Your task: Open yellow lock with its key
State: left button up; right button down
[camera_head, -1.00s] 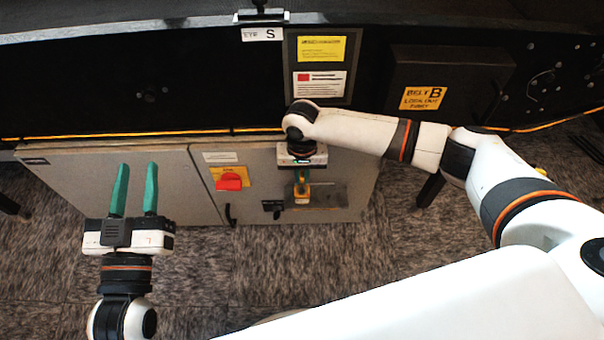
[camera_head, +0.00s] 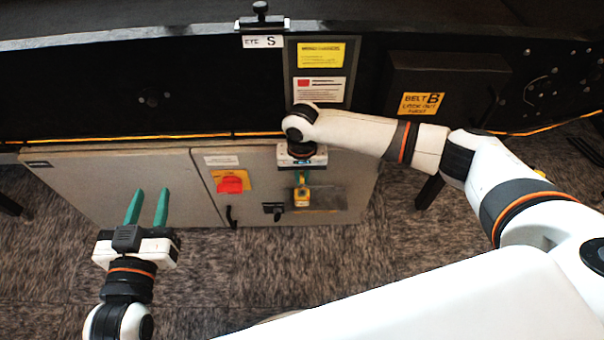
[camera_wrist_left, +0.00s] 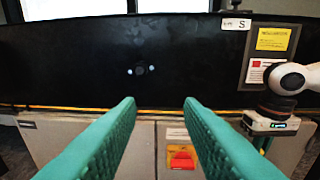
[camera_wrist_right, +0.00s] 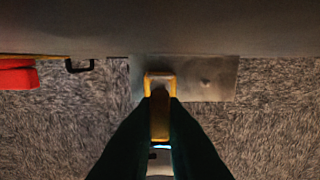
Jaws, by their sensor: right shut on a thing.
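My right gripper (camera_head: 302,182) is shut on a yellow looped piece (camera_head: 301,196) in front of the grey cabinet's right door. In the right wrist view the piece (camera_wrist_right: 160,118) sits between the dark fingers, its squared loop reaching past the tips. I cannot tell whether it is the lock or its key, or whether both are there. The fingers hide part of it. My left gripper (camera_head: 148,208) is open and empty, in front of the cabinet's left door. Its two green fingers stand apart in the left wrist view (camera_wrist_left: 160,105).
The grey cabinet (camera_head: 120,180) carries a red switch on a yellow plate (camera_head: 230,182) and a small black fitting (camera_head: 272,208). A grey metal plate (camera_head: 330,197) lies beside the yellow piece. Above are a dark panel (camera_head: 80,95) and a Belt B box (camera_head: 440,75). Carpet below is clear.

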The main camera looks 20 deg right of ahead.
aim_at(302, 186)
pick_arm(q)
jog(key=shift+s+a+f+g+y+p, duration=0.15)
jog(key=shift+s+a+f+g+p, duration=0.1)
jog(key=shift+f+g, duration=0.4)
jog(key=shift+s+a+f+g+y+p, duration=0.1)
jog(key=shift+s+f+g, duration=0.25)
jog(key=shift+f, duration=0.4)
jog(key=shift+s+a+f+g+y+p, duration=0.15)
jog(key=shift+s+a+f+g+p, duration=0.05)
jog(key=shift+f+g, duration=0.45)
pick_arm(e)
jog(key=shift+r, duration=0.4)
jog(key=shift+f, duration=0.6)
pick_arm(q)
jog(key=shift+w+d+r+t, duration=0.2)
jog(key=shift+w+r+t, duration=0.15)
jog(key=shift+r+t, duration=0.3)
pick_arm(e)
jog(key=shift+f, duration=0.55)
pick_arm(q)
jog(key=shift+r, duration=0.1)
pick_arm(e)
jog(key=shift+f, duration=0.3)
